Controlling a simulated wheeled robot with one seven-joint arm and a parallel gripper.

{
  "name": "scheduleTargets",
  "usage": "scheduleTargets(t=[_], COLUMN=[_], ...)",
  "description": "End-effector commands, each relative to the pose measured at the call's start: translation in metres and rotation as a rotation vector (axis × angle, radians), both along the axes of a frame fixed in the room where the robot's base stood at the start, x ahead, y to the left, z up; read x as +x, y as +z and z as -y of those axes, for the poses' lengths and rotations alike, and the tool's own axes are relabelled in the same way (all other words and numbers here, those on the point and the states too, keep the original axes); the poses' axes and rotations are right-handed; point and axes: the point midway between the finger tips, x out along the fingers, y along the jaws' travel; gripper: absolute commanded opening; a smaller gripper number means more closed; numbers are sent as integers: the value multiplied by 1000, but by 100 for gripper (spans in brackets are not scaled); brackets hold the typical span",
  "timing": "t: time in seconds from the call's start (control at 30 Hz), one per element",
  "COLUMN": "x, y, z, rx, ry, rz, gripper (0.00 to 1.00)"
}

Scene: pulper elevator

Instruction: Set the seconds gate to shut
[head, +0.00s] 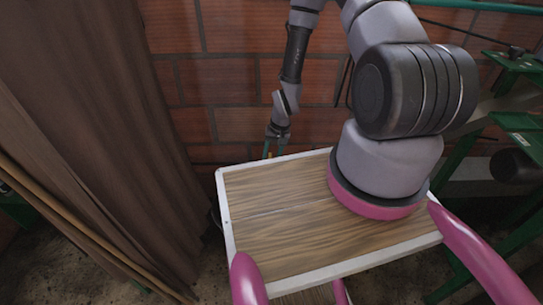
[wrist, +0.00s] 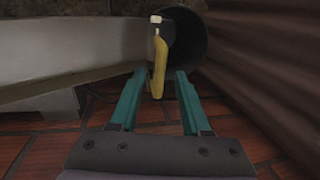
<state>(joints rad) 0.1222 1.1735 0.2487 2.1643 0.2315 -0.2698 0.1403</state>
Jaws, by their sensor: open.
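A yellow lever (wrist: 159,66) shows in the wrist view, hanging from a small pale-tipped pivot in front of a dark round opening (wrist: 187,42). It looks like the gate's handle, but no label is readable. My gripper (wrist: 160,75) is open, its two teal fingers apart on either side of the lever's lower end in the picture. Whether they touch it or reach its depth I cannot tell. In the head view my gripper (head: 274,146) points down behind the far edge of my wooden deck, which hides what is below its fingertips. The gate plate itself is not clearly visible.
A pale beam or trough (wrist: 65,50) runs along the left of the wrist view. Brown ribbed cloth or sheeting (head: 110,110) hangs close at left. A brick wall (head: 235,85) stands behind the arm, and green metal framework (head: 515,95) is at right.

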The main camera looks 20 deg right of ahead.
Motion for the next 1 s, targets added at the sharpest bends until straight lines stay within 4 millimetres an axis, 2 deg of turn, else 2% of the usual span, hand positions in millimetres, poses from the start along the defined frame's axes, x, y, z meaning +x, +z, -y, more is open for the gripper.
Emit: scheduleTargets(t=[0.3,0.33,0.43,0.47,1.0], x=[0,0,0,0,0], y=[-4,-4,-4,-4,-3], z=[-1,-1,-1,-1,0], rx=[0,0,0,0,0], ry=[0,0,0,0,0], rz=[1,1,1,1,1], gripper=[47,43,5,0,0])
